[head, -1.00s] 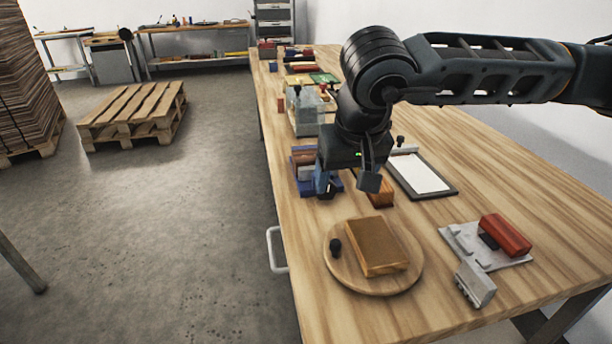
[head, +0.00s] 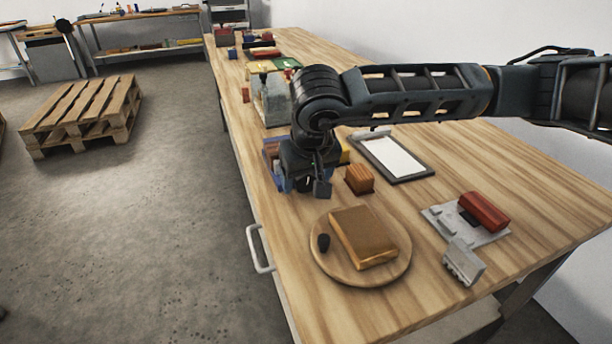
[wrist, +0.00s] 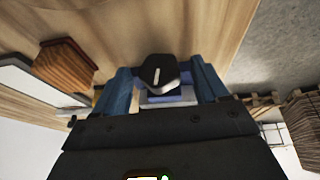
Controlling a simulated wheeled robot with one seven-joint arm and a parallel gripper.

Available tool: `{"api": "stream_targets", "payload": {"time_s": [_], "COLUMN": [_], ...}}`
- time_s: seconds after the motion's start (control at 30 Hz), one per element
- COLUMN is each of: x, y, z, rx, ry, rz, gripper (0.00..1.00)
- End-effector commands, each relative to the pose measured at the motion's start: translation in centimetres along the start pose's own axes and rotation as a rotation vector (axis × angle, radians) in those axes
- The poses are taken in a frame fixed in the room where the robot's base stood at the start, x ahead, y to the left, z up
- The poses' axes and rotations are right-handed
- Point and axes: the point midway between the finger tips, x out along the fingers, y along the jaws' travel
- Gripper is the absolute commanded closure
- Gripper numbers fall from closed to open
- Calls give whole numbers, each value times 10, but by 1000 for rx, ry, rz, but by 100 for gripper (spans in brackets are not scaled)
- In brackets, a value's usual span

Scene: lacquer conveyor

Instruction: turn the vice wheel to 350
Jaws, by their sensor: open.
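The blue vice (head: 271,152) stands near the left edge of the bench, mostly hidden behind my gripper in the head view. My gripper (head: 306,189) points down at its near end, with its fingers apart. In the wrist view, a black wheel or knob with a white mark (wrist: 160,73) shows between the two blue-looking fingers of my gripper (wrist: 160,66). The fingers stand on either side of it with no clear contact. I cannot read any scale or number on it. Pale and blue vice parts show behind the wheel.
An orange-brown wooden block (head: 359,179) is close to the right of my gripper. A round board (head: 335,275) with a wooden block (head: 362,237) lies nearer. A clipboard (head: 392,157) and a grey plate with a red cylinder (head: 484,211) lie to the right.

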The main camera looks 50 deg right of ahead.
Motion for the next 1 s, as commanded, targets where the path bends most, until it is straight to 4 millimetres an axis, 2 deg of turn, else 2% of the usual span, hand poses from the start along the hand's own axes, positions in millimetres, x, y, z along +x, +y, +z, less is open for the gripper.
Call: {"api": "stream_targets", "payload": {"time_s": [0.23,0.8,1.0], "x": [1,0,2], "y": [0,0,0], "z": [0,0,0], "rx": [0,0,5], "ry": [0,0,1], "rz": [0,-1,-11], "gripper": [28,82,83]}}
